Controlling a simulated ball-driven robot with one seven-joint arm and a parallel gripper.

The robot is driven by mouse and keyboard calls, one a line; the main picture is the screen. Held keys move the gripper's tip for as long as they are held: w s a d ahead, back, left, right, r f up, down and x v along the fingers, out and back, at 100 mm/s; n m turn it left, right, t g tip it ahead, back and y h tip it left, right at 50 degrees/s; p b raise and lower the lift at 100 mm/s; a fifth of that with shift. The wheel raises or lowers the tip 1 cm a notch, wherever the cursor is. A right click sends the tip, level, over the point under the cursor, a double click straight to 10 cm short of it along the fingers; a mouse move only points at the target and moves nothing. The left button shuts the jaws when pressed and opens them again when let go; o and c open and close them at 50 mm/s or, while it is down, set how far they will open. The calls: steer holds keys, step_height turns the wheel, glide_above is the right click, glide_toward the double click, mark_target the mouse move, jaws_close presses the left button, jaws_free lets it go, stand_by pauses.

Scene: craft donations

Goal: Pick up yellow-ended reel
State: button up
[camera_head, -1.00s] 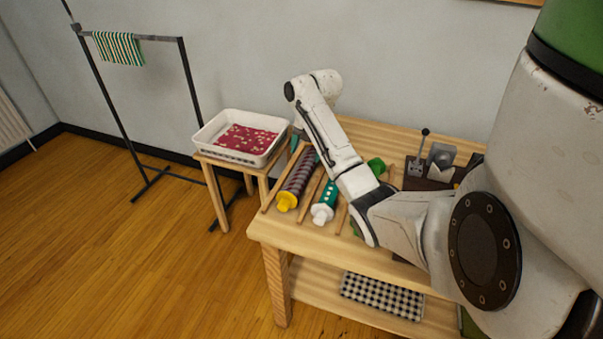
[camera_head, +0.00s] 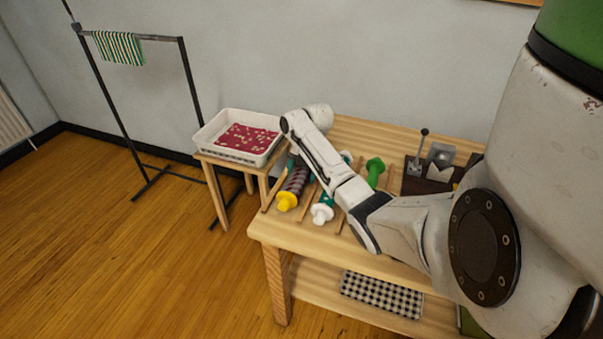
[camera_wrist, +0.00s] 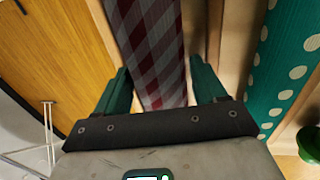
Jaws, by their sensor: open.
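The yellow-ended reel lies on the wooden table; its yellow end (camera_head: 287,201) faces the front and its dark checked cloth (camera_head: 295,181) is partly hidden by my arm. In the wrist view its grey and dark red checked cloth (camera_wrist: 150,45) runs lengthwise between the fingers. My gripper (camera_wrist: 160,66) is open, with one teal finger on each side of the reel. I cannot tell how far above it the fingers are or whether they touch it. In the head view my forearm hides most of the gripper.
A white-ended teal dotted reel (camera_head: 321,212) lies close on the right, also in the wrist view (camera_wrist: 285,60). A green-ended reel (camera_head: 375,170) lies farther right. Wooden strips separate the reels. A white tray (camera_head: 205,136) stands on a small table at left.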

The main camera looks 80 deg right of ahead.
steer(key=shift+c, duration=0.4)
steer(key=c, duration=0.9)
steer(key=shift+r, duration=0.2)
